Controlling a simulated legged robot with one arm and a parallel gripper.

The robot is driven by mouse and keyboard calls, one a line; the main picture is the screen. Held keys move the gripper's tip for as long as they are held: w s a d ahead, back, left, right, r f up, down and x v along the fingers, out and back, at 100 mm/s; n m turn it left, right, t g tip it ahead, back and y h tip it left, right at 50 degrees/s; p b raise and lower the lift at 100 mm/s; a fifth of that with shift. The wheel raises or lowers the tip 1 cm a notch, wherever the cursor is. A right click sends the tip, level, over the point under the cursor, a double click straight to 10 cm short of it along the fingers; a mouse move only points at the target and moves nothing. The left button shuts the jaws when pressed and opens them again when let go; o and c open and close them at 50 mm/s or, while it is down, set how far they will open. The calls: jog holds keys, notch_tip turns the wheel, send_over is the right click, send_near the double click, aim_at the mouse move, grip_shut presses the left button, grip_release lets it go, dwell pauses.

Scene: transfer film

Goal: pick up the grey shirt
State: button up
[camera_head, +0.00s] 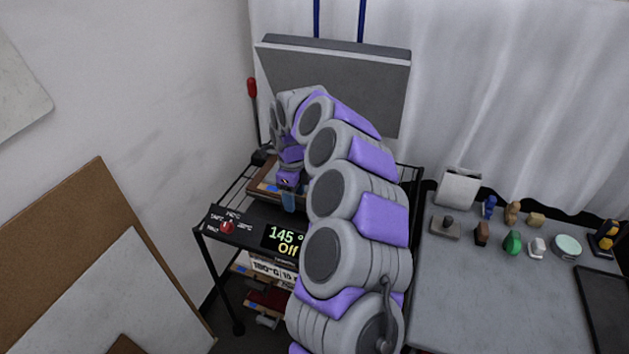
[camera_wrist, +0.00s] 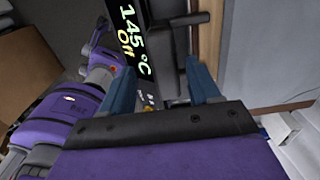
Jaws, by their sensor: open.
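No grey shirt can be made out with certainty. A pale grey flat surface (camera_wrist: 268,50) with a brown border shows at the right of the wrist view; I cannot tell whether it is cloth. My gripper (camera_wrist: 162,88) is open, with two blue fingers spread apart and nothing seen between them. In the head view my gripper (camera_head: 288,200) is small and partly hidden by my arm, over the black rack beside the brown-edged tray (camera_head: 262,188). The control panel (camera_head: 255,233) reads 145 °C and Off; its display (camera_wrist: 130,40) also shows in the wrist view.
A large grey plate (camera_head: 385,90) stands raised behind my arm. A grey table (camera_head: 480,300) at the right holds several small coloured objects toward its back. Brown and grey boards (camera_head: 90,270) lean at the left. A white curtain (camera_head: 520,90) hangs behind.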

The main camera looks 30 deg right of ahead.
aim_at(296, 198)
jog(key=f, duration=0.2)
jog(key=f+b, duration=0.1)
jog(key=f, duration=0.1)
jog(key=shift+w+d, duration=0.15)
jog(key=shift+d, duration=0.4)
jog(key=shift+a, duration=0.4)
jog(key=c, duration=0.6)
jog(key=shift+d, duration=0.2)
grip_shut()
